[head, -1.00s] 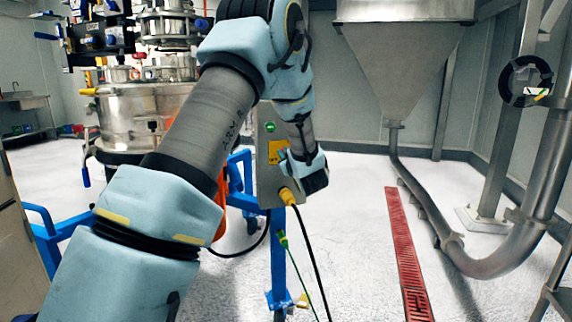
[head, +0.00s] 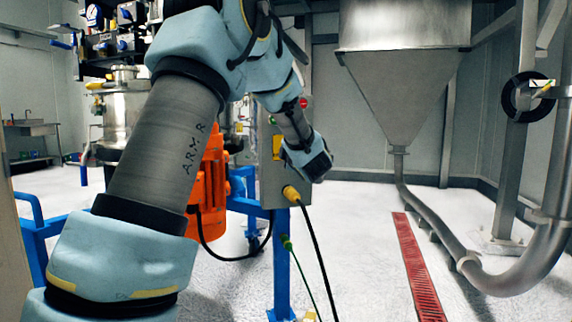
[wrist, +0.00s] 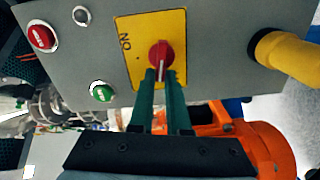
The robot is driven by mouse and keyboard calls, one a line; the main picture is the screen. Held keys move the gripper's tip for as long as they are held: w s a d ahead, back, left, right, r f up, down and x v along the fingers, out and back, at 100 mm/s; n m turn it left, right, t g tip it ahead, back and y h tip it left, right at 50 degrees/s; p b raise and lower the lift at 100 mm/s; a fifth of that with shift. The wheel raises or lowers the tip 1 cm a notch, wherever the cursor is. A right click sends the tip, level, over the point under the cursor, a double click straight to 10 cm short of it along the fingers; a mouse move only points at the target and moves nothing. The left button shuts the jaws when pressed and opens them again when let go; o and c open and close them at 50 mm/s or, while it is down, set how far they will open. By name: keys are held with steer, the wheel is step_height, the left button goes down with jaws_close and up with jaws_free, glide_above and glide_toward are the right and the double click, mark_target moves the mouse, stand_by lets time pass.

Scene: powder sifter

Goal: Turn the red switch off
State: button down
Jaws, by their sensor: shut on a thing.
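The red switch (wrist: 161,53) is a rotary knob on a yellow plate (wrist: 127,25) on a grey control box (wrist: 215,40). Part of the letters "ON" shows sideways left of the knob. A pale mark on the knob points down in the wrist view, towards my gripper. My gripper (wrist: 161,76) has two green fingers, one on each side of the knob's lower handle, shut on it. In the head view the box (head: 270,190) stands on a blue post, behind my wrist.
On the box are a red button (wrist: 42,37) and a green button (wrist: 102,92). A yellow connector (wrist: 285,55) sticks out at the side, with a cable below. An orange motor (head: 210,185) stands left of the box. The floor to the right is open around a red drain grate (head: 415,260).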

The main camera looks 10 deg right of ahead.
steer(key=shift+f+n+b, duration=0.35)
steer(key=shift+n+b, duration=0.85)
steer(key=shift+b, duration=0.15)
steer(key=c, duration=0.9)
jaws_free()
steer(key=shift+r, duration=0.1)
steer(key=s, duration=0.7)
steer(key=s+p, duration=0.1)
steer(key=s, duration=0.3)
steer(key=shift+d, duration=0.3)
steer(key=shift+w, duration=0.1)
